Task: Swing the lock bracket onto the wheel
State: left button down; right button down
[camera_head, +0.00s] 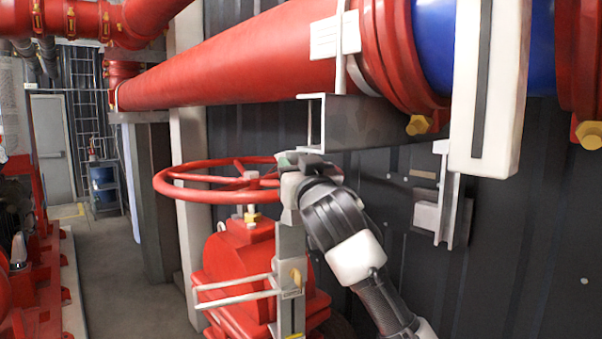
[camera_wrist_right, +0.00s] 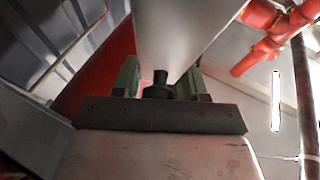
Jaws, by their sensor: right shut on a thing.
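The red wheel (camera_head: 215,194) lies roughly level on top of a red valve (camera_head: 236,245) in the head view. The lock bracket (camera_head: 290,247) appears to be the upright grey bar just right of the valve, with two pale rods pointing left below the wheel. My right gripper (camera_head: 290,160) is at the bar's top, close to the wheel's right edge. In the right wrist view its fingers (camera_wrist_right: 163,85) are shut on the grey bar (camera_wrist_right: 180,35), which stands between the pads. The gripper hides the bar's upper end. My left gripper is not in view.
A thick red pipe (camera_head: 230,69) and a grey support beam (camera_head: 375,122) sit just above my right gripper. A dark corrugated wall (camera_head: 420,270) is behind. Red equipment (camera_head: 40,300) stands at the left, with open floor (camera_head: 125,285) between it and the valve.

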jog(key=shift+w+a+r+g, duration=0.2)
jog(key=shift+w+r+g, duration=0.05)
jog(key=shift+w+g, duration=0.45)
jog(key=c, duration=1)
grip_release()
jog(key=shift+o, duration=0.7)
jog(key=shift+d, duration=0.1)
jog(key=shift+f, duration=0.1)
jog(key=shift+s+f+b, duration=0.1)
jog(key=shift+s+b, duration=0.2)
jog(key=shift+b, duration=0.05)
jog(key=b+v, duration=0.5)
jog(key=v, duration=0.5)
